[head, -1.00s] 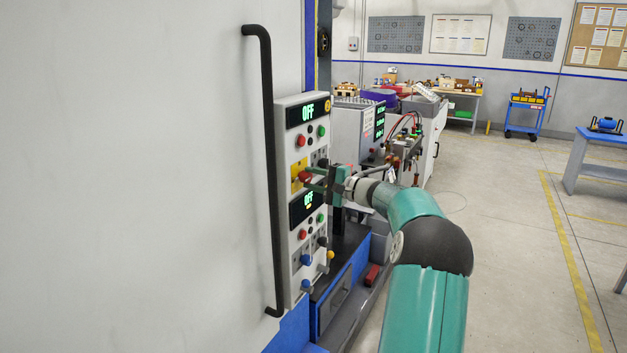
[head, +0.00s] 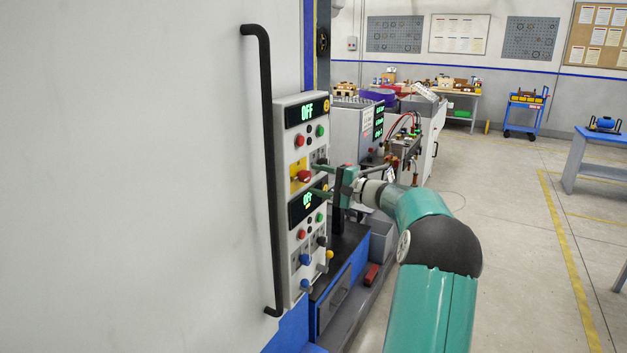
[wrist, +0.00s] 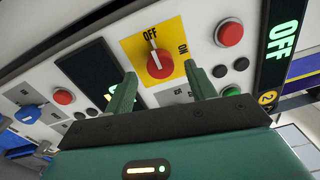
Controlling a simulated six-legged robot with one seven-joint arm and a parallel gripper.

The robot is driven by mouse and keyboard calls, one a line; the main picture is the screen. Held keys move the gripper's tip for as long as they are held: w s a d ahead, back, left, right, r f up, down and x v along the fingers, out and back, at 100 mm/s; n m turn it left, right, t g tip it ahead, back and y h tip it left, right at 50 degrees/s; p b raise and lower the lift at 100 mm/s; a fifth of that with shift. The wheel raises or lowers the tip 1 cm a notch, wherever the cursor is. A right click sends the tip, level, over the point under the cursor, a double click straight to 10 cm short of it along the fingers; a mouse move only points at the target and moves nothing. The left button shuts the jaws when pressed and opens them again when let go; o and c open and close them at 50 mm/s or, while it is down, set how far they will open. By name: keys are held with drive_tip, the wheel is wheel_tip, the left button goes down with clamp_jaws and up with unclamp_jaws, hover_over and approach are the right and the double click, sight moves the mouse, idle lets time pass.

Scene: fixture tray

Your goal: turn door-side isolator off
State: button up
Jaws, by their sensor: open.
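A red isolator knob (head: 303,176) sits on a yellow plate (head: 294,185) on the grey control panel beside the black door handle. In the wrist view the red knob (wrist: 160,64) has its white pointer line toward the OFF label; the ON label is to its right on the yellow plate (wrist: 130,44). My gripper (head: 321,180) is open, in front of the panel to the right of the knob. In the wrist view my gripper (wrist: 160,72) has one green finger on each side of the knob, with visible space between and nothing held.
The panel (head: 291,240) also carries an upper display (head: 307,112) reading OFF, a lower display partly hidden by a finger, and several buttons and blue knobs. The long black handle (head: 268,150) stands left of it. A dark-topped blue cabinet (head: 335,290) is below right.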

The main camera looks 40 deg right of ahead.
drive_tip(key=v, duration=1.1)
drive_tip(key=shift+s, duration=0.2)
drive_tip(key=w+a+n+g+y, duration=0.1)
drive_tip(key=w+a+n+g, duration=0.2)
drive_tip(key=a, duration=0.9)
drive_tip(key=w+a+n+g, duration=0.15)
drive_tip(key=a+g, duration=0.25)
drive_tip(key=a, duration=0.9)
drive_tip(key=s+a+f+n+g+h, duration=0.15)
drive_tip(key=s+a, duration=0.25)
drive_tip(key=a, duration=0.4)
drive_tip(key=s+a+f+n+g+h, duration=0.1)
drive_tip(key=s+a+n+g, duration=0.25)
drive_tip(key=a, duration=0.35)
drive_tip(key=s+a+f+n+h, duration=0.2)
drive_tip(key=s+a+n, duration=0.1)
drive_tip(key=s, duration=0.6)
drive_tip(key=s+a+f+n+h, duration=0.2)
drive_tip(key=s+a, duration=0.3)
drive_tip(key=s, duration=0.4)
drive_tip(key=shift+f+n+h, duration=0.35)
drive_tip(key=shift+n, duration=0.2)
